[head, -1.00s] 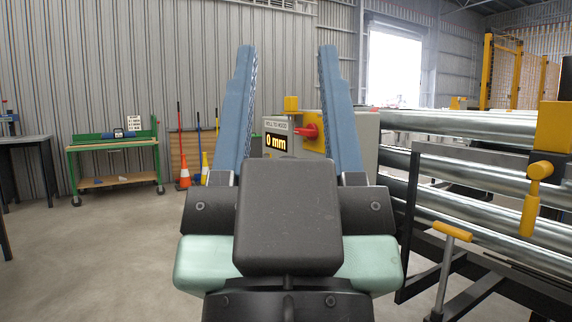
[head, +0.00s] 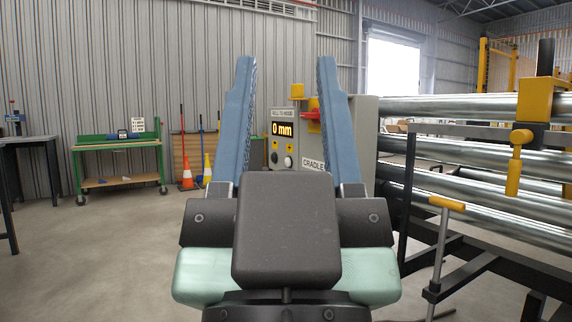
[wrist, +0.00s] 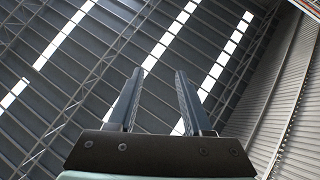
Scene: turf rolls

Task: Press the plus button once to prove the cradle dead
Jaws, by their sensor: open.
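The grey control box (head: 363,130) stands ahead in the head view, between and behind my fingers. Its display (head: 283,129) reads 0 mm. Below it are a few small round controls, including a pale one (head: 288,161); I cannot read which is the plus button. A red switch (head: 313,115) is partly covered by my right-hand finger. The wrist view shows the open fingers (wrist: 159,73) against the roof.
Steel rollers (head: 460,108) and a dark frame with yellow handles (head: 447,203) fill the right side. A green workbench (head: 117,145) and an orange cone (head: 187,180) stand at the back left. The floor at left is clear.

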